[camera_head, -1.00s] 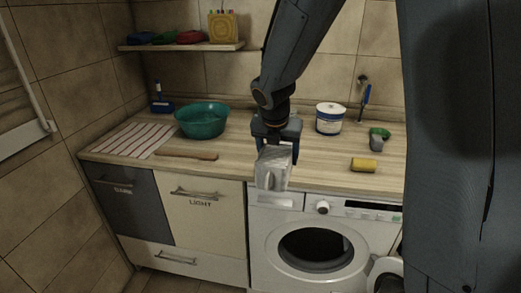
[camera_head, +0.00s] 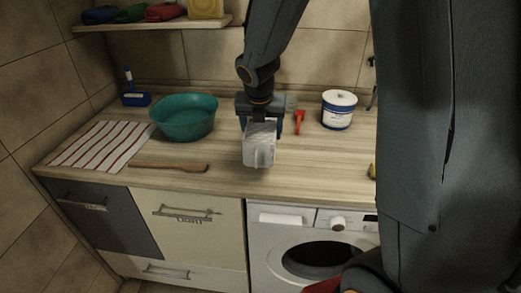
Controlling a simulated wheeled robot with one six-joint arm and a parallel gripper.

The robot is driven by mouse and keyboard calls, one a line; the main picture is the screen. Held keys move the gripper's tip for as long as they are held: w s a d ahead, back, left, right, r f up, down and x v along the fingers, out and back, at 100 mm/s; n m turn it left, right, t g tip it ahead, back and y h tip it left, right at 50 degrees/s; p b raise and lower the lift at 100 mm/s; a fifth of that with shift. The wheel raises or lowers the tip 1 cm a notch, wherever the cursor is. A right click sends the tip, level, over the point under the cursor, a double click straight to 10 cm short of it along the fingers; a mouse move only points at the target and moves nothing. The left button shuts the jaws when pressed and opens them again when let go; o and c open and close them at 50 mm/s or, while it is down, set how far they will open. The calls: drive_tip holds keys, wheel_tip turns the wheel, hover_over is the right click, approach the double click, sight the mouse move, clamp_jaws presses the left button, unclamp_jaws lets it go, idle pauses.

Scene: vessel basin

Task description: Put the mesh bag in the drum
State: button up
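My gripper (camera_head: 259,112) points down over the worktop, in front of the back wall. It is shut on a pale grey-white, boxy bundle that looks like the mesh bag (camera_head: 259,148). The bag hangs below the fingers, above the worktop; whether it touches the wood is hard to tell. The drum (camera_head: 318,260) shows as a dark round opening in the front of the white washing machine (camera_head: 270,243), below and right of the bag. My own arm and body hide the machine's right side and lower part.
A teal basin (camera_head: 186,130), striped cloth (camera_head: 100,146) and wooden stick (camera_head: 168,167) lie left of the gripper. A red-handled tool (camera_head: 299,122) and white tub (camera_head: 339,96) stand right. A yellow sponge (camera_head: 373,171) is partly hidden. The worktop front (camera_head: 315,180) is clear.

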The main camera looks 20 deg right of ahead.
drive_tip(key=shift+f+b, duration=0.85)
drive_tip(key=shift+f, duration=2.6)
drive_tip(key=shift+f, duration=0.1)
drive_tip(key=o, duration=1.1)
drive_tip(key=shift+o, duration=0.2)
